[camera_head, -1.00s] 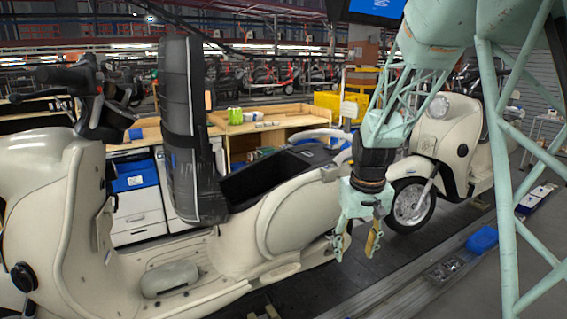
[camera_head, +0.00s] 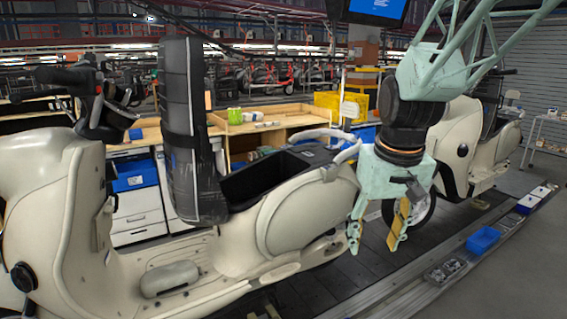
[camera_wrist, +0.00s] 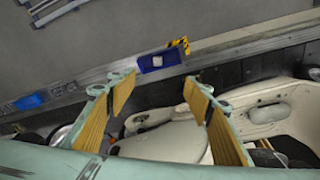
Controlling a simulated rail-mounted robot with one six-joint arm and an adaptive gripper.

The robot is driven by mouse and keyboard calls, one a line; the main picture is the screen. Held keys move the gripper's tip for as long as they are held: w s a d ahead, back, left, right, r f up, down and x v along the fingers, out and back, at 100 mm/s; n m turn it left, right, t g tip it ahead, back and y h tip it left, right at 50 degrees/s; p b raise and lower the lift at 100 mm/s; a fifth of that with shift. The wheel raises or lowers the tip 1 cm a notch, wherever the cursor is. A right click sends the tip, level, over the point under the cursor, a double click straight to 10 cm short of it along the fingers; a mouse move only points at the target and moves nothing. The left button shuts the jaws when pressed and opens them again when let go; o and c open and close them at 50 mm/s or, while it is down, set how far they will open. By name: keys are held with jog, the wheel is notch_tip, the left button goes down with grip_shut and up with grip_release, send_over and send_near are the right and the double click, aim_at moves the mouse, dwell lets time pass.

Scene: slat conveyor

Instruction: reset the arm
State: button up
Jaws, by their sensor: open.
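My gripper (camera_head: 376,232) is mint green with wooden-looking finger pads. It hangs fingers down in the head view, in front of the rear end of the near cream scooter (camera_head: 310,215). In the wrist view my gripper (camera_wrist: 160,100) has its two fingers wide apart with nothing between the pads. Part of a cream scooter (camera_wrist: 165,140) shows below and beyond the fingers there. My arm reaches in from the upper right of the head view.
A second cream scooter (camera_head: 462,140) stands behind my gripper. A blue bin (camera_head: 483,241) and a tray of small parts (camera_head: 445,270) lie on the rail at right. The near scooter's upright black seat (camera_head: 190,130) stands at left. The grey floor at right is clear.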

jog(key=s+r, duration=0.4)
jog(key=s, duration=1.1)
jog(key=s+r+t, duration=0.1)
jog(key=s+r, duration=0.3)
jog(key=s, duration=1.2)
jog(key=shift+m+t, duration=0.3)
jog(key=shift+m, duration=0.1)
dwell(0.9)
